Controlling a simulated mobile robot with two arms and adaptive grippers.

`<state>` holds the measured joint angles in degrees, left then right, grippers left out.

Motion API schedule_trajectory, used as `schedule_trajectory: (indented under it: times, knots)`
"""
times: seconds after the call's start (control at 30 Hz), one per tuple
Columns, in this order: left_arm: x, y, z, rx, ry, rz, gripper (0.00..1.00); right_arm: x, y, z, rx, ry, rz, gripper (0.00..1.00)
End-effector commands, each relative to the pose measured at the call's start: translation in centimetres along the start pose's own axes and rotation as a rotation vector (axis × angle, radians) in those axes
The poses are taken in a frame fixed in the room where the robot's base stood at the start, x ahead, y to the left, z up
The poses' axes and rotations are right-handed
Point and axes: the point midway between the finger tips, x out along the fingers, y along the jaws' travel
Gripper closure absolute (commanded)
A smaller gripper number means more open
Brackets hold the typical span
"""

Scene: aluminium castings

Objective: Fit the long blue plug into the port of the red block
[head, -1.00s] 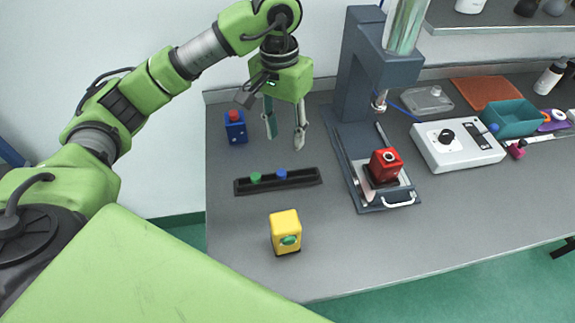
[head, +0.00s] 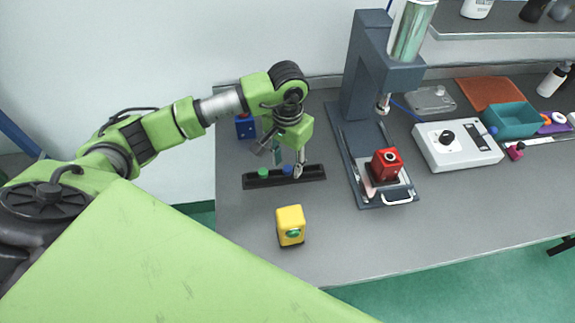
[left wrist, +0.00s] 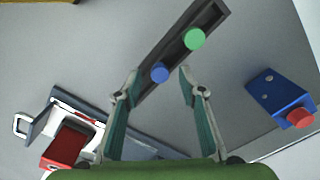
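The blue plug (head: 287,170) stands in a dark rack (head: 255,181) beside a green plug (head: 263,173). It also shows in the left wrist view (left wrist: 159,73), seen from above, so its length is hidden. My left gripper (head: 288,166) is open just above the rack. In the left wrist view its fingers (left wrist: 156,82) stand apart with the blue plug between and a little beyond their tips. The red block (head: 386,164) sits on the base of the grey press (head: 367,135), its round port on top. The red block also shows in the left wrist view (left wrist: 66,145). My right gripper is not in view.
A yellow block (head: 290,226) with a green plug in it stands in front of the rack. A blue block (head: 245,127) with a red plug is behind it. The white control box (head: 457,150) and teal bin (head: 513,119) are at right.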

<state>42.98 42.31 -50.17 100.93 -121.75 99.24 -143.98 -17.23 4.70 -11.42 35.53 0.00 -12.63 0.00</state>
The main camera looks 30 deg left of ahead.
Motion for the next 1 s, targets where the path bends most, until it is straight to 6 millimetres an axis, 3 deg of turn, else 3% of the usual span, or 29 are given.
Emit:
schedule_trajectory:
  times: [0.13, 0.33, 0.5, 1.0]
  knots:
    - [1.13, -0.01, 0.05, 0.000, -0.001, 0.000, 0.63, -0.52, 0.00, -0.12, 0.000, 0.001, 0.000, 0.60]
    - [1.28, -0.03, -0.01, 0.000, 0.001, -0.001, 0.63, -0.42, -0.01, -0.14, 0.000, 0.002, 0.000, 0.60]
    - [1.25, -0.02, 0.00, 0.000, 0.001, 0.000, 0.90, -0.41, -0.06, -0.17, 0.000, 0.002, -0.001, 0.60]
    - [0.79, -0.02, -0.11, 0.001, 0.004, 0.000, 0.90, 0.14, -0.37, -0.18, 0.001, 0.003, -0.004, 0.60]
